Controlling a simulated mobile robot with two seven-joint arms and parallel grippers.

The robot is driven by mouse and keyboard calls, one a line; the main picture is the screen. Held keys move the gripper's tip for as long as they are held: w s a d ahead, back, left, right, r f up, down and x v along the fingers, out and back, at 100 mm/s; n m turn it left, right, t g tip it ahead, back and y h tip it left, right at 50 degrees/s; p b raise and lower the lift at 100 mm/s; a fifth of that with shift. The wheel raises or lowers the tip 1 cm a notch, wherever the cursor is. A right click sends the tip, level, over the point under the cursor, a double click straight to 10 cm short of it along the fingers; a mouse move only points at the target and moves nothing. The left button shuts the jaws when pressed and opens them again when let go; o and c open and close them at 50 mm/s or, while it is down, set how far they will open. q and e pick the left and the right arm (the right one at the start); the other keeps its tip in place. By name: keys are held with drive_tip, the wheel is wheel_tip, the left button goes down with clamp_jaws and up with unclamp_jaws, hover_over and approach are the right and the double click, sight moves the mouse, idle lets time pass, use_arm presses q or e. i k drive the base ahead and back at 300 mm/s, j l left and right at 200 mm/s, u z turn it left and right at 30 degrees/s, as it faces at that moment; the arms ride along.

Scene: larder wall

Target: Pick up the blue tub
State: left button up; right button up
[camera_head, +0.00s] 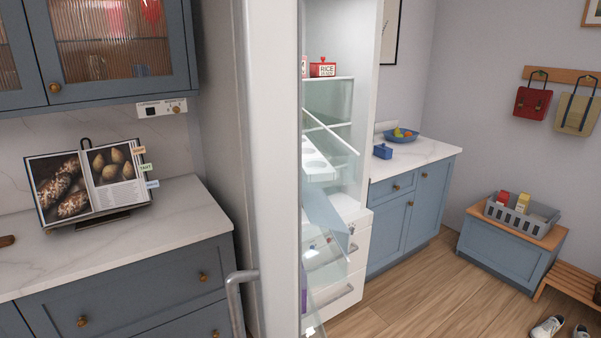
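A small blue container (382,151), probably the blue tub, sits on the right-hand marble counter near its left end, just in front of a blue bowl. It is small in the picture, so its details and contents cannot be made out. Neither of my grippers shows in the head view.
A tall pale door (275,180) stands open in the middle, its grey handle (236,290) low on the left. Behind it are shelves with a red rice box (322,69). The blue bowl (402,138) holds fruit. A grey basket (520,215) stands on a bench; wooden floor (425,295) is clear.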

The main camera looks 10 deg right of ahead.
sight(378, 152)
drive_tip(key=l+u, duration=0.15)
drive_tip(key=l, duration=0.75)
drive_tip(key=i+l, duration=0.15)
drive_tip(key=l, duration=0.35)
drive_tip(key=i+l+u, duration=0.15)
drive_tip(key=l, duration=0.35)
drive_tip(key=i+l, duration=0.15)
drive_tip(key=l, duration=0.4)
drive_tip(key=i+l+u, duration=0.15)
drive_tip(key=l, duration=0.35)
drive_tip(key=i+l, duration=0.1)
drive_tip(key=l, duration=0.45)
drive_tip(key=i+l+u, duration=0.1)
drive_tip(key=i+l, duration=0.15)
drive_tip(key=l, duration=0.15)
drive_tip(key=i+l+u, duration=0.15)
drive_tip(key=l, duration=0.25)
drive_tip(key=i+l+u, duration=0.2)
drive_tip(key=i+l, duration=0.55)
drive_tip(key=l, duration=0.1)
